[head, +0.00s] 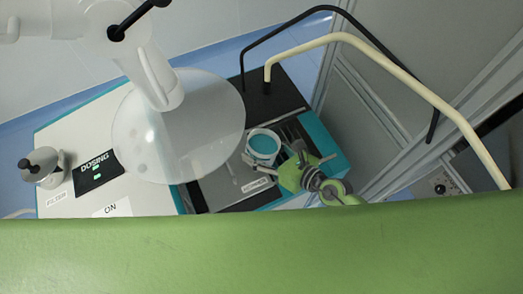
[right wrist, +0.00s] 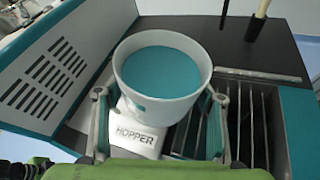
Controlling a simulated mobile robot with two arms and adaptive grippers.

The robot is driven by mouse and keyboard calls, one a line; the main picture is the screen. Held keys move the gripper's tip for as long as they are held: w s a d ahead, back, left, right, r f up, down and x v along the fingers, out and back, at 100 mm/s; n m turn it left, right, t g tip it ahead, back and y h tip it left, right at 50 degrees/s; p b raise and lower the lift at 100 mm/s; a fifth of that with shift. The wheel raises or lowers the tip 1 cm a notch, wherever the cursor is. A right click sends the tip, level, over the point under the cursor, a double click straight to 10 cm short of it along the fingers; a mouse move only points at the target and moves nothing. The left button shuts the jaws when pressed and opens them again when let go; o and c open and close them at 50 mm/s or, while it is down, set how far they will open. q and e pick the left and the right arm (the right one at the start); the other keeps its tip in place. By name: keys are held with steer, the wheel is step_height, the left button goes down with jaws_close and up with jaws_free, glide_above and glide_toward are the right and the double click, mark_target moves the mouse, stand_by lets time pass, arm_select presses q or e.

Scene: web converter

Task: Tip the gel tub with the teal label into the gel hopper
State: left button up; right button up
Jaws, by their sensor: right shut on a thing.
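The gel tub (right wrist: 160,98) is a white round cup, filled near its rim with smooth teal gel. It looks about upright; only a small teal patch of its label shows in the right wrist view. The tub also shows in the head view (head: 264,145). My right gripper (head: 266,157) is shut on the tub, one finger on each side. The gel hopper's slotted grate (right wrist: 244,125) lies below and to the right of the tub, partly hidden by it. A white HOPPER label (right wrist: 138,139) sits just below the tub. My left gripper is not in view.
A pale bent pipe (head: 380,52) and a black bent pipe (head: 290,24) rise behind the hopper. A large translucent disc (head: 180,125) hangs left of the tub, over the white machine. A DOSING panel (head: 97,173) and grey knob (head: 42,165) are further left.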

mark_target(276, 138)
steer(key=shift+w+d+f+m+g+y+b, duration=0.2)
steer(key=shift+w+d+f+m+y+b, duration=0.35)
steer(key=shift+b, duration=1.4)
steer(key=shift+w+d+f+m+g+y+b, duration=0.25)
steer(key=shift+m+b, duration=0.6)
steer(key=shift+b, duration=1.1)
